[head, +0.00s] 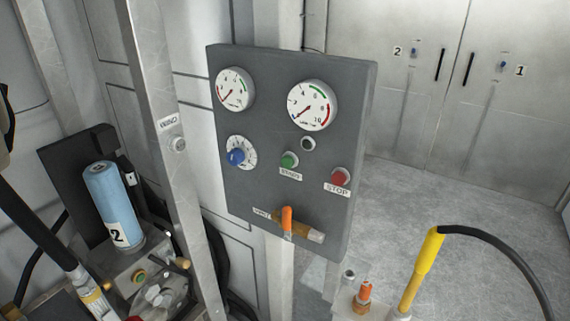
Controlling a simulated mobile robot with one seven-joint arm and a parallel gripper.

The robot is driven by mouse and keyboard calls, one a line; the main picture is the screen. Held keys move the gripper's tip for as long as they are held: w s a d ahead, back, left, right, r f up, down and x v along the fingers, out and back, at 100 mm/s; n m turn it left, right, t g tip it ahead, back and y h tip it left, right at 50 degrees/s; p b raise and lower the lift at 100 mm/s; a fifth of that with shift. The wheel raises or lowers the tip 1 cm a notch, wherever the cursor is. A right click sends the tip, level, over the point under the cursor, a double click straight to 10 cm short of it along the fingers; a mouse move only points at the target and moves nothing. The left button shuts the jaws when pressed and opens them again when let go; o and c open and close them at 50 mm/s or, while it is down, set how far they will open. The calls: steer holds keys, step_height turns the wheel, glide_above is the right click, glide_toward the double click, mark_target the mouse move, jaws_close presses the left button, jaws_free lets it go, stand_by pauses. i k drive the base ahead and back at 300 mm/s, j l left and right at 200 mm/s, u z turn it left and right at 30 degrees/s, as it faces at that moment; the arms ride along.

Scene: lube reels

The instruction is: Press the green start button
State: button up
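The green start button (289,160) is on the grey control panel (262,132), near its middle, with a "START" label just below it. The red stop button (340,177) is to its right and a little lower, with a "STOP" label. A blue knob (236,157) on a white dial is to its left. A small dark round fitting (308,143) is above and to the right of the green button. Nothing covers the green button. My gripper is not in view.
Two gauges (313,105) top the panel. An orange-handled valve (287,222) sticks out below. A metal post (165,130) stands left, near a blue cylinder (112,205). A yellow-sleeved hose (428,258) rises lower right. Open floor (450,195) lies to the right, before double doors (440,80).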

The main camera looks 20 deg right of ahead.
mark_target(287, 162)
steer(key=k+j+z, duration=0.1)
steer(key=z, duration=0.25)
steer(key=k+j+z, duration=0.1)
steer(key=z, duration=0.3)
steer(key=k+z, duration=0.2)
steer(key=z, duration=0.15)
